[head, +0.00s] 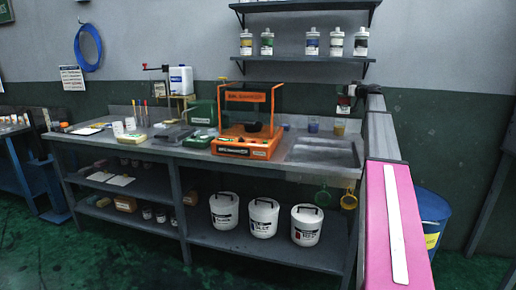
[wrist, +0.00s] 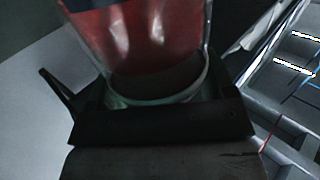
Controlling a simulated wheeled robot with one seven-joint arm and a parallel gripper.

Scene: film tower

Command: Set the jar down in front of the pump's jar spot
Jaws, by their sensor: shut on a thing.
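My gripper (head: 347,97) is raised at the right end of the bench, above and behind the sink. In the wrist view my gripper (wrist: 160,118) is shut on a clear jar (wrist: 150,35) with dark red contents. The jar's lower rim sits at the dark jaws, and its upper part runs out of the frame. In the head view the jar is too small and too covered by my gripper to make out well. An orange-framed machine (head: 257,97) stands on the bench left of the sink. I cannot tell for certain which device is the pump, or where its jar spot is.
The metal bench (head: 95,145) holds cups, small trays and a white canister (head: 181,80). A wall shelf (head: 300,58) with bottles hangs above. White buckets (head: 264,217) stand below.

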